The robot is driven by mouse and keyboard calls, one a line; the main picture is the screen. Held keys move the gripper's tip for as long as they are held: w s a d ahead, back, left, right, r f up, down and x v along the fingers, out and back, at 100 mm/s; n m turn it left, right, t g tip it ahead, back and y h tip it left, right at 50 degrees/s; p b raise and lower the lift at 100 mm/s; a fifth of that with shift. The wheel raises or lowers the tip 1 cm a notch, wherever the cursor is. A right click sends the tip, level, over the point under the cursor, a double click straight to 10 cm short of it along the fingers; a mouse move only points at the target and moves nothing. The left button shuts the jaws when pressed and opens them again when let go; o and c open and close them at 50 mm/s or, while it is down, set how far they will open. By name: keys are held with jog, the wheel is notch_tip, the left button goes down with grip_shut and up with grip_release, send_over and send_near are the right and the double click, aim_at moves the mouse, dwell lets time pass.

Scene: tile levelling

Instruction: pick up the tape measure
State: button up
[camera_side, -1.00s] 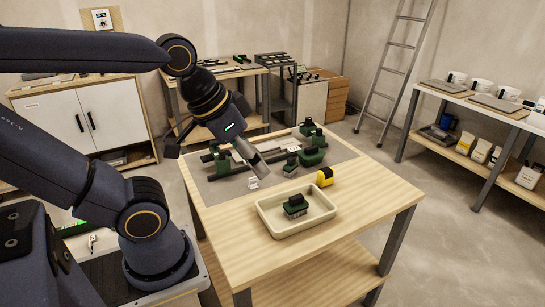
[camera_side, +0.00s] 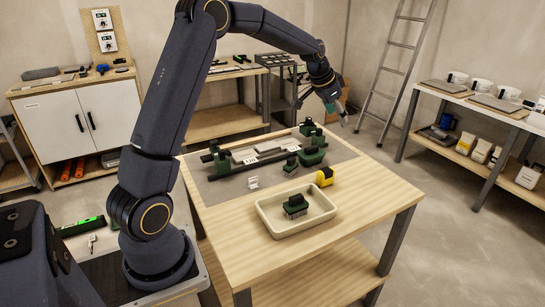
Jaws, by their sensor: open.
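The tape measure (camera_side: 325,177), yellow with a black side, stands on the wooden table (camera_side: 375,205) just behind the cream tray (camera_side: 272,222). Nothing touches it, and it is in clear view. My gripper (camera_side: 342,115) is open and raised near the far right corner of the table. It is small in this view, and I see nothing held in it. It is well above and behind the tape measure, a little to the right of it.
A green-and-grey block tool (camera_side: 295,207) lies in the tray. On the grey mat (camera_side: 217,191) are a dark rail rig with green clamps (camera_side: 312,156), pale tiles (camera_side: 258,152) and a small white piece (camera_side: 253,182). The table's right front is bare.

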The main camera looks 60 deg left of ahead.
jog(key=n+g, duration=0.2)
send_near(326, 170)
jog(key=shift+h, duration=0.3)
jog(key=x, duration=0.5)
jog(key=shift+a, duration=0.2)
jog(key=shift+t, duration=0.3)
jog(key=x, duration=0.6)
jog(key=shift+s+a, duration=0.15)
grip_shut()
